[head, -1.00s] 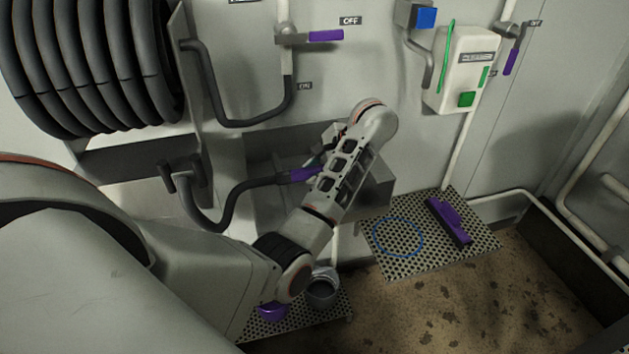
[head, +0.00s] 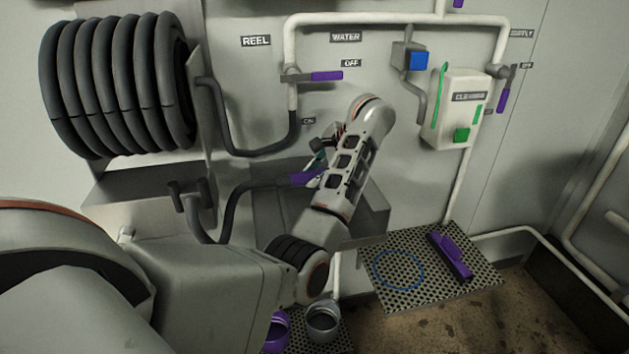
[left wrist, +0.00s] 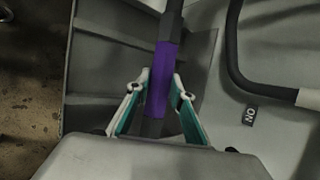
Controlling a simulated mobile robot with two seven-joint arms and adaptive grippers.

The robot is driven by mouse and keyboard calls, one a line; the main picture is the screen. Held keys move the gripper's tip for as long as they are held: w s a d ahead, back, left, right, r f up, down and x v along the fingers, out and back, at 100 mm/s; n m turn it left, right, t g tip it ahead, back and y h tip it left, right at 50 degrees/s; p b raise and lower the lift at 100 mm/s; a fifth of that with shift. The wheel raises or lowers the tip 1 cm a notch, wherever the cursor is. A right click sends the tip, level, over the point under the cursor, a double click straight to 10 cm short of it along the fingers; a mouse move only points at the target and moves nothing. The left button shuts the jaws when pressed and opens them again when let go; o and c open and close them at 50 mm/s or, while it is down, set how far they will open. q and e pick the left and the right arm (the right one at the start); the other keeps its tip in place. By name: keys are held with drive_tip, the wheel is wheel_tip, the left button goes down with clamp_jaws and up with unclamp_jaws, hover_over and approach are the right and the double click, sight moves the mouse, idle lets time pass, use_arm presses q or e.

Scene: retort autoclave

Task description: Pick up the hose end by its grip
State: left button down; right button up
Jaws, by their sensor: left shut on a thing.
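The hose end is a dark grey hose (head: 238,205) with a purple grip (head: 304,178), in front of a grey wall bracket in the head view. In the left wrist view the purple grip (left wrist: 163,75) runs upright between the two fingers. My left gripper (head: 318,158) comes to the grip from the right, partly hidden by its own arm. In the left wrist view its teal-padded fingers (left wrist: 160,100) are shut on the lower part of the grip. My right gripper is not in view.
A hose reel (head: 120,85) is at the upper left. A water valve with a purple handle (head: 327,76) shows OFF above. A white box (head: 458,108) is on the wall at right. A perforated shelf (head: 440,288) holds a blue ring (head: 375,270) and a purple bar (head: 450,255).

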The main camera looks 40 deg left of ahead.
sight(314, 175)
use_arm(q)
drive_tip(key=shift+r, duration=1.9)
drive_tip(key=shift+f, duration=0.15)
